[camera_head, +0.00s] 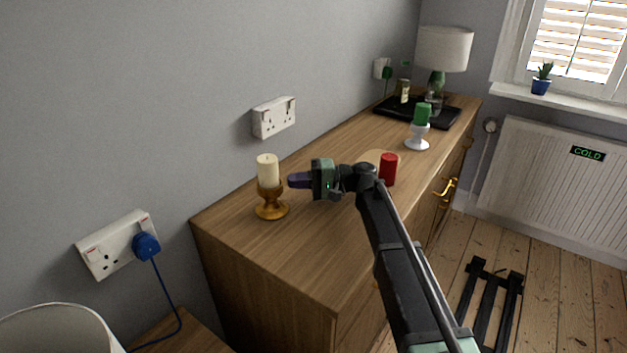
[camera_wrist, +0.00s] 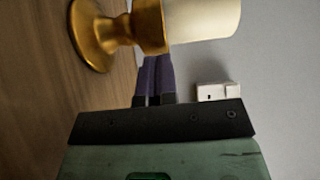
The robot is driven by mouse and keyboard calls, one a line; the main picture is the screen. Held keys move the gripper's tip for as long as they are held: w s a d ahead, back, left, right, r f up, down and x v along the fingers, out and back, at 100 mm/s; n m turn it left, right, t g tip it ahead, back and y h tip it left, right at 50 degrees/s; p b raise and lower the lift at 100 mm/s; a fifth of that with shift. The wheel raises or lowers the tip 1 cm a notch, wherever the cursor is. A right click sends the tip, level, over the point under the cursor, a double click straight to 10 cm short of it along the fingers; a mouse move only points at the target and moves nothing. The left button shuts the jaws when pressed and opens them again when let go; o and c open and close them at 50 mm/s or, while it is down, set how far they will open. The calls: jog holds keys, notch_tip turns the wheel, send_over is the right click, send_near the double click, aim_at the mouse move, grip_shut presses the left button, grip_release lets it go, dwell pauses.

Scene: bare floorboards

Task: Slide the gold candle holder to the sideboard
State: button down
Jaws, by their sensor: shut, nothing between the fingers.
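The gold candle holder (camera_head: 270,206) stands upright on the near left end of the wooden sideboard (camera_head: 318,249), with a cream candle (camera_head: 267,171) in it. My gripper (camera_head: 292,180) is shut and empty, level with the holder's top and just to its right. In the wrist view the gold holder (camera_wrist: 120,30) and its cream candle (camera_wrist: 203,18) appear sideways, just beyond the closed purple fingers (camera_wrist: 154,72). I cannot tell whether the fingertips touch the holder.
A red candle (camera_head: 388,169) stands behind my wrist. Farther back are a white holder with a green candle (camera_head: 421,124), a black tray (camera_head: 447,121) and a lamp (camera_head: 443,50).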

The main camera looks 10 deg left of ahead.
aim_at(271, 197)
jog(key=shift+s+a, duration=0.1)
jog(key=shift+a, duration=0.3)
jog(key=shift+s+a, duration=0.2)
jog(key=shift+s, duration=0.3)
jog(key=shift+s+a, duration=0.2)
jog(key=shift+s, duration=0.3)
